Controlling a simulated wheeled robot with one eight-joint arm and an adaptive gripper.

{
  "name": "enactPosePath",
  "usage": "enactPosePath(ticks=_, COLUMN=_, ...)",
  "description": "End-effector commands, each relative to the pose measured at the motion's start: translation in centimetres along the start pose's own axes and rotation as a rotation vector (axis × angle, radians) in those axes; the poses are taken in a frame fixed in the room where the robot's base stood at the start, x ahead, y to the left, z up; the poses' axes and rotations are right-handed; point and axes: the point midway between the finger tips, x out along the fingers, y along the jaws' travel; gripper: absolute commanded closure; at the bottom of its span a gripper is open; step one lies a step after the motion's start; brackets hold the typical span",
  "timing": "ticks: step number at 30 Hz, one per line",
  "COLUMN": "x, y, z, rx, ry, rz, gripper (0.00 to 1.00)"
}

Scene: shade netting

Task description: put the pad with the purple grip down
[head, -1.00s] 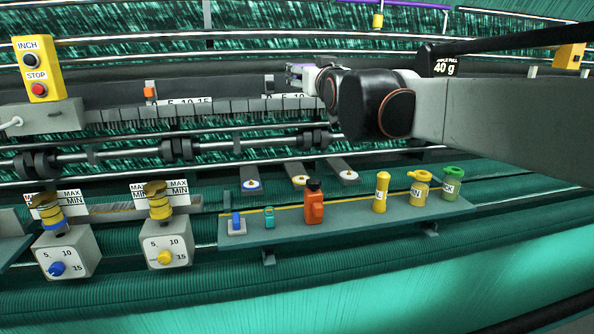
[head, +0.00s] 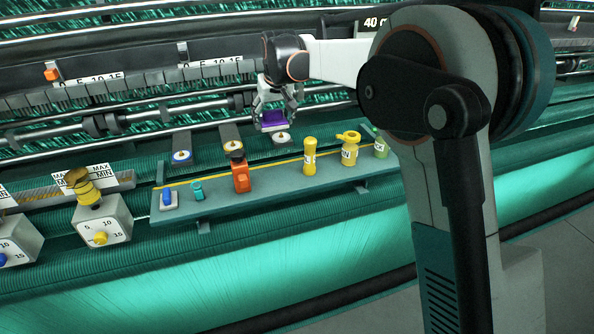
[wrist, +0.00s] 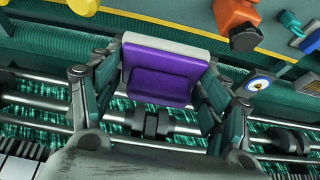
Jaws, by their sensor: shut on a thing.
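The pad with the purple grip (wrist: 162,73) is between the fingers of my gripper (wrist: 152,92) in the wrist view. It has a purple block and a pale, whitish edge. In the head view the purple pad (head: 273,118) hangs in my gripper (head: 276,103), beyond the shelf and close to the round pegged plates. My gripper is shut on it. It appears held above the machine, and I see no clear contact beneath it.
A shelf (head: 215,208) carries a blue item (head: 168,200), a small teal item (head: 198,191), an orange bottle (head: 241,176), a yellow bottle (head: 309,157) and other containers to the right. A dial box (head: 103,222) stands left. Metal rollers (head: 160,111) run behind.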

Motion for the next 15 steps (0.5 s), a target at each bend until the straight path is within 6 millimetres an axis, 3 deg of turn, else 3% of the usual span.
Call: enactPosePath(ticks=15, x=1.5, y=-0.5, z=0.8, rx=-0.005, ry=-0.019, rz=-0.002, gripper=0.65)
